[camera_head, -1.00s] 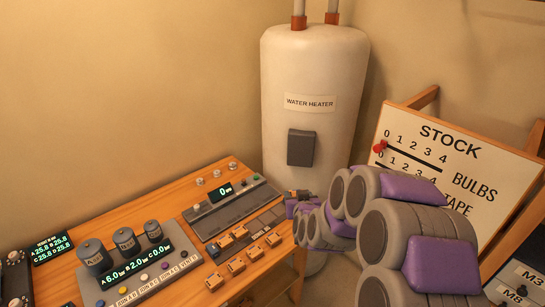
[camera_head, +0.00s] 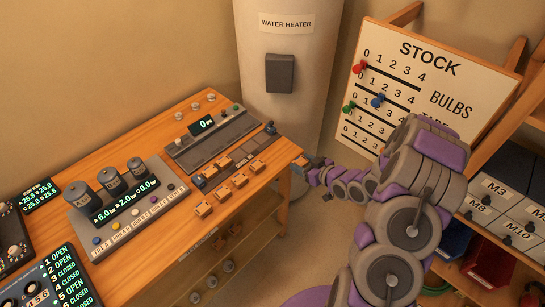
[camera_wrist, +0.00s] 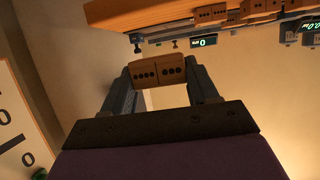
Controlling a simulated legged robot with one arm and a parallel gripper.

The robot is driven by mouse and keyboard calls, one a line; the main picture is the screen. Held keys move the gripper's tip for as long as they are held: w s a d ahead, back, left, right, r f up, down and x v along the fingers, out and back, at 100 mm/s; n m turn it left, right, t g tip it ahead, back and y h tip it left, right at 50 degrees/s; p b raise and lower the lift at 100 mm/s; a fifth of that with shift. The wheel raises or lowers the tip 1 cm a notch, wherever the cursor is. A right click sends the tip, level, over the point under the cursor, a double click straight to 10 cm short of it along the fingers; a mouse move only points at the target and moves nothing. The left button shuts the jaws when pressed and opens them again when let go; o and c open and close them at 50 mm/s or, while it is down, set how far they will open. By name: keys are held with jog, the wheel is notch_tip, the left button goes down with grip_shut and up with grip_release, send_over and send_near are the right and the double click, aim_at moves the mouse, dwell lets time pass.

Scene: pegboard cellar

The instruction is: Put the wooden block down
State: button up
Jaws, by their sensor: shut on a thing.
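My gripper (camera_wrist: 160,85) is shut on a wooden block (camera_wrist: 157,72) in the wrist view. The block is orange-brown with dark dots, and it spans between the two dark fingertips. In the head view my gripper (camera_head: 308,168) is small, at the right end of the wooden workbench (camera_head: 160,228). The held block (camera_head: 300,162) shows there as a small orange patch by the bench's right corner. I cannot tell whether it touches the bench. Several similar blocks (camera_head: 241,180) stand on the bench to the left of my gripper.
A grey scale (camera_head: 205,133) with a lit display lies behind the blocks. A console with three dark cylinders (camera_head: 141,196) stands left. The water heater (camera_head: 286,85) is behind the bench. The stock board (camera_head: 440,80) and a shelf of drawers (camera_head: 505,190) are at right.

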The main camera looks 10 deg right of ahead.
jog(key=shift+s+d+f+n+g+y, duration=0.1)
jog(key=shift+s+f+n+g+y, duration=0.1)
jog(key=shift+s+f, duration=0.3)
jog(key=shift+s+f+n+g+y, duration=0.1)
jog(key=shift+s+f+n+y, duration=0.15)
jog(key=shift+s, duration=0.35)
jog(key=b, duration=0.2)
send_over(274, 158)
jog(key=s, duration=0.1)
jog(key=shift+d+f, duration=0.4)
jog(key=shift+f, duration=0.3)
jog(key=f, duration=0.1)
jog(key=w+f+b, duration=0.1)
jog(key=shift+a+f, duration=0.3)
jog(key=shift+a, duration=0.05)
jog(key=shift+f, duration=0.35)
jog(key=shift+f, duration=0.15)
jog(key=o, duration=1)
